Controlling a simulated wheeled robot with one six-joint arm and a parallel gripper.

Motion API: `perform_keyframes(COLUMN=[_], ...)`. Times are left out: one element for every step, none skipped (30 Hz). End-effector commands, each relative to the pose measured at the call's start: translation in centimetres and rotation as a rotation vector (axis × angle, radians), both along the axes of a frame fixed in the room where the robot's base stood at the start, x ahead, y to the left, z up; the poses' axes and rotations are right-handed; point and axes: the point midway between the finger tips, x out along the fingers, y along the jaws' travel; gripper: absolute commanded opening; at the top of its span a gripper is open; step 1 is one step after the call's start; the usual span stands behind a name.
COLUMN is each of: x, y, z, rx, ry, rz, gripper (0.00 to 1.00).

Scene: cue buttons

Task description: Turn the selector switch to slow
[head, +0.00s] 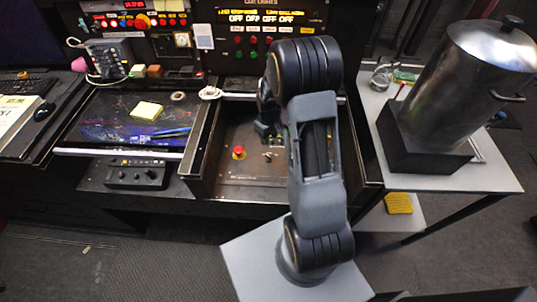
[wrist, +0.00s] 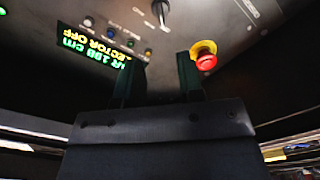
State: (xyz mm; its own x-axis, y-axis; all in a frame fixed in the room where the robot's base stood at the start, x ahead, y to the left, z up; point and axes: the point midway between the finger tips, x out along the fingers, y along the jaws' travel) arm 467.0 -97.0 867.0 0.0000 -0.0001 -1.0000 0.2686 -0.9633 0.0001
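In the head view my gripper (head: 265,132) is over the recessed panel (head: 225,182), partly hidden by my arm; the switch is too small there to make out surely.
A red mushroom button on a yellow base (wrist: 204,55) sits close to the right finger; it also shows in the head view (head: 239,152). Several small coloured buttons (wrist: 110,33) line the display. A metal urn (head: 465,85) stands on the right table (head: 450,180).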

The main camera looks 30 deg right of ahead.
Motion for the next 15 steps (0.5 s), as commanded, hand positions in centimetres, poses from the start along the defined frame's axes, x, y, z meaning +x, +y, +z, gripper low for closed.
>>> perform_keyframes(x=[-0.1,-0.1,-0.1,-0.1,-0.1,-0.2,-0.1,-0.1,-0.1,-0.1,-0.1,-0.1,-0.1,-0.1,-0.1], y=[0.0,0.0,0.0,0.1,0.1,0.1,0.1,0.1,0.1,0.1,0.1,0.1,0.1,0.1,0.1], z=[-0.9,-1.4,-2.2,-2.8,-3.4,-4.2,-4.7,-5.3,-6.1,-6.6,-7.2,-7.9,-8.4,-8.8,-9.4], rx=[0.001,0.002,0.001,0.001,0.002,0.001,0.001,0.002,0.001,0.001,0.001,0.001,0.001,0.001,0.001], ry=[0.004,0.006,0.004,0.007,0.006,0.007,0.004,0.006,0.004,0.004,0.004,0.004,0.004,0.003,0.004], rz=[0.000,0.001,0.001,0.001,0.000,0.000,0.000,0.000,0.000,0.000,0.000,0.000,0.000,0.000,0.000], gripper=[0.35,0.35,0.35,0.35,0.35,0.35,0.35,0.35,0.35,0.35,0.35,0.35,0.35,0.35,0.35])
